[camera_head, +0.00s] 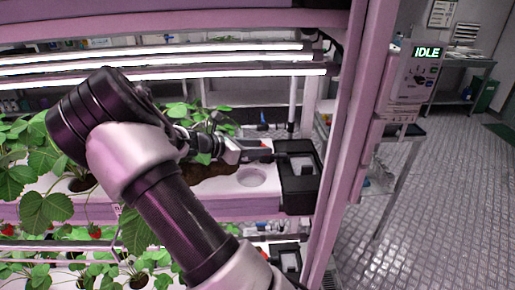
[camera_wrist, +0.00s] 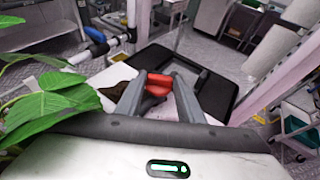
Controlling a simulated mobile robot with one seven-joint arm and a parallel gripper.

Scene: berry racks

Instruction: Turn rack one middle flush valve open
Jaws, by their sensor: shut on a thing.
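A red valve handle (camera_wrist: 158,82) shows in the wrist view between the fingertips of my gripper (camera_wrist: 158,88), which is shut on it. It lies in front of a black box (camera_wrist: 222,94) at the end of the white planting channel. In the head view my gripper (camera_head: 268,154) reaches right to the near side of the same black box (camera_head: 300,192). The handle's exact angle is hard to tell.
Leafy strawberry plants (camera_head: 45,207) crowd the left, and leaves (camera_wrist: 50,98) hang beside my gripper. A pink rack post (camera_head: 350,130) stands right of the box. A panel (camera_head: 412,75) reads IDLE. A blue-handled pipe (camera_wrist: 95,35) stands behind.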

